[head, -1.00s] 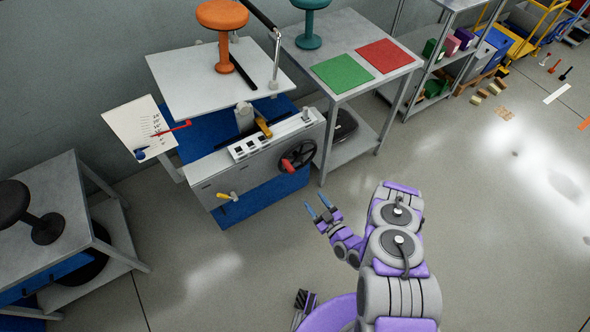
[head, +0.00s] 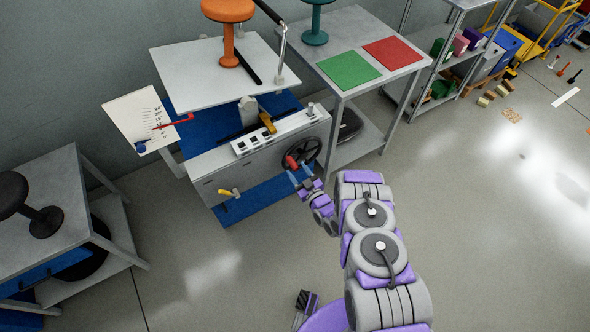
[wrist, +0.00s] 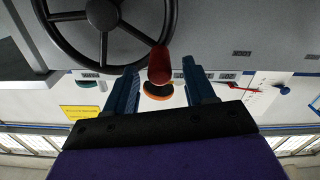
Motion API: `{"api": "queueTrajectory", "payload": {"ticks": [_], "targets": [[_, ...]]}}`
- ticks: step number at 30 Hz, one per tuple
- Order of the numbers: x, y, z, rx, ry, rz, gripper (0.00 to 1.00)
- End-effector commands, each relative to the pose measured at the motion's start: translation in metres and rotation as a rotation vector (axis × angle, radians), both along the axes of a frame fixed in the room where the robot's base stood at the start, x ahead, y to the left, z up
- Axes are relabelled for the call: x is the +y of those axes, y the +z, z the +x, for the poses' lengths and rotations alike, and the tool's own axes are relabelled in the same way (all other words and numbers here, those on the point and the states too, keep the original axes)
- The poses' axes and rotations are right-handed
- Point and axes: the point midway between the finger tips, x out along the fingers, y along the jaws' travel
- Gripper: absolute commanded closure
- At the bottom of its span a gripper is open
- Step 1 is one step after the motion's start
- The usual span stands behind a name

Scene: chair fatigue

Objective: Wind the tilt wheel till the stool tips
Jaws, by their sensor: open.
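The tilt wheel (head: 302,153) is a black spoked hand wheel on the front of the grey machine, with a red handle (head: 291,162) at its rim. The orange stool (head: 230,38) stands upright on the grey tilt plate (head: 195,85). My gripper (head: 299,173) is open just in front of the red handle. In the wrist view the wheel (wrist: 104,16) fills the upper left, and the red handle (wrist: 160,64) appears between my two blue fingertips. I see no clear contact; the depth between fingers and handle is hard to tell.
A white scale board (head: 140,112) with a red pointer (head: 175,121) stands left of the machine. A yellow-handled lever (head: 226,192) sits low on its front. A side table (head: 374,87) with green and red mats stands right.

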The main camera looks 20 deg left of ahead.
Motion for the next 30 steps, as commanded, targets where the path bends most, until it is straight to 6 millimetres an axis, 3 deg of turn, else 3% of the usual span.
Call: {"api": "queueTrajectory", "payload": {"ticks": [6, 17, 30], "targets": [[0.016, -0.001, 0.014, -0.001, -0.001, 0.001, 0.46], [0.019, 0.0, 0.017, 0.001, 0.0, 0.001, 0.46], [0.019, 0.0, 0.016, 0.001, 0.0, 0.001, 0.88]]}}
